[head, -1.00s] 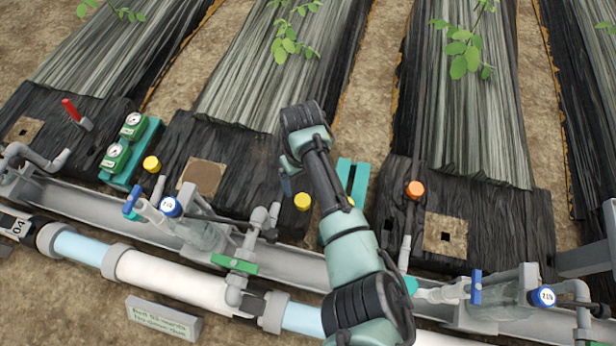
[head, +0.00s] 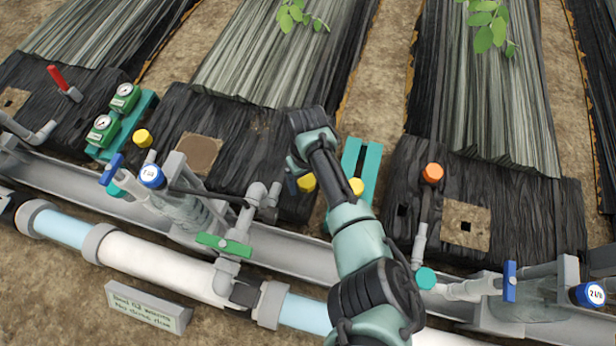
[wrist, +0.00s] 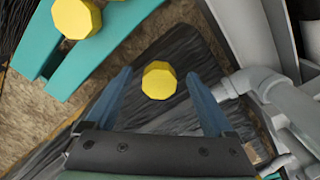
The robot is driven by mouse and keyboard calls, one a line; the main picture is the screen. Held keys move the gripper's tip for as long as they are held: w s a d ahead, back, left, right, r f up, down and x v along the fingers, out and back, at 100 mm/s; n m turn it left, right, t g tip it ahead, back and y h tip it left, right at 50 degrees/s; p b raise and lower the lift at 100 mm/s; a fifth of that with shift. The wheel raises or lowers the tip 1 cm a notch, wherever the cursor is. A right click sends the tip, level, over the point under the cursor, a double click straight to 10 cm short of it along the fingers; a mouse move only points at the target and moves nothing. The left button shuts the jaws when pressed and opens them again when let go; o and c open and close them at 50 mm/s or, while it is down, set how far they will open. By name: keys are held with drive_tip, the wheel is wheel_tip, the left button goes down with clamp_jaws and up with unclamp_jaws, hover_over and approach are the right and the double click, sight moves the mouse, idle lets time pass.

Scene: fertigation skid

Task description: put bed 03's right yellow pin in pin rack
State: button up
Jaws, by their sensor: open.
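The right yellow pin (head: 307,183) of the middle bed stands at the bed's near right corner, on black film. In the wrist view this yellow pin (wrist: 158,80) shows from above, between the blue fingers of my gripper (wrist: 159,74). The fingers are apart and do not appear to touch it. In the head view my gripper (head: 296,180) is just left of the pin, partly hidden by my arm. The teal pin rack (head: 368,172) is right of the pin, partly behind my arm. A yellow pin (head: 356,187) sits at the rack; it also shows in the wrist view (wrist: 76,17).
Grey pipe fittings (wrist: 240,82) stand close to the right finger. A green-handled valve (head: 224,243) and grey channel lie in front. Another yellow pin (head: 142,138) is at the bed's left, beside green gauges (head: 113,112). An orange pin (head: 432,173) is on the right bed.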

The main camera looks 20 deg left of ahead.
sight(308, 183)
clamp_jaws()
drive_tip(key=shift+r+p, duration=3.15)
drive_tip(key=shift+p, duration=0.4)
